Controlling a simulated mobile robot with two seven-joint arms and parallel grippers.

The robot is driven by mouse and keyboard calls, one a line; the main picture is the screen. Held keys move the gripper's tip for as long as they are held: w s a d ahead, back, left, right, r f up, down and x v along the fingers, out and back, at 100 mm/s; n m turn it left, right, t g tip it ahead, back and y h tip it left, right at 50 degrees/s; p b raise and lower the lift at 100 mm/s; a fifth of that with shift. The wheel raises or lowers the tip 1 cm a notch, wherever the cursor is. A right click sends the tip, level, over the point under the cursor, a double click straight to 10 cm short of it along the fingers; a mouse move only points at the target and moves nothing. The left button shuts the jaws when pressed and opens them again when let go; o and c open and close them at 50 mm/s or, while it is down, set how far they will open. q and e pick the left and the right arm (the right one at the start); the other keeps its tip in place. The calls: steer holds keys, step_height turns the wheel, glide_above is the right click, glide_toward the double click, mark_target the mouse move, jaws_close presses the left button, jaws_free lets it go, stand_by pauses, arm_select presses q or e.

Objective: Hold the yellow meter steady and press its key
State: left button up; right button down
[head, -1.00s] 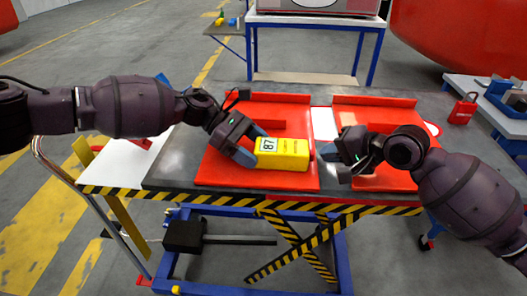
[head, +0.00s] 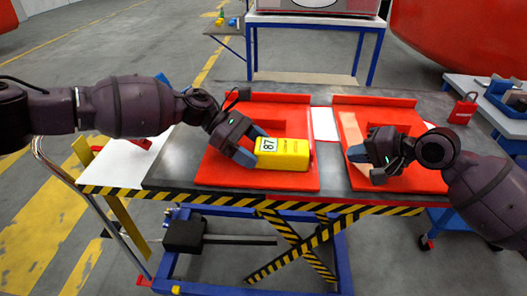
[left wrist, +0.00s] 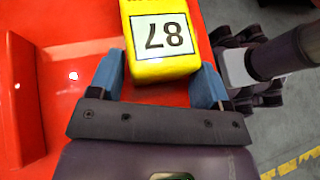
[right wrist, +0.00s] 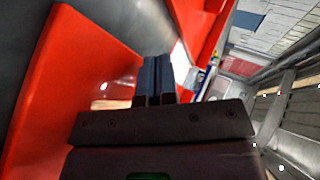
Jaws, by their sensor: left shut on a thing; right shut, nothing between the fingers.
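The yellow meter (head: 285,156) lies on the left red tray (head: 212,170) on the lift table. Its display reads 87 and faces up; it also shows in the left wrist view (left wrist: 160,68). My left gripper (head: 252,148) is shut on the meter's display end, one blue finger on each side. My right gripper (head: 356,153) is shut and empty, above the right red tray, to the right of the meter and apart from it. Its blue fingers are together in the right wrist view (right wrist: 159,80). I cannot make out the key.
The right red tray (head: 350,121) is beside the left one, with a white sheet (head: 324,124) between them at the back. A striped edge (head: 200,198) runs along the table front.

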arm_select(q)
steer(key=o, duration=0.8)
steer(key=shift+a, duration=0.1)
steer(key=v, duration=1.1)
steer(key=shift+w+a+r, duration=0.15)
steer(key=shift+a, duration=0.2)
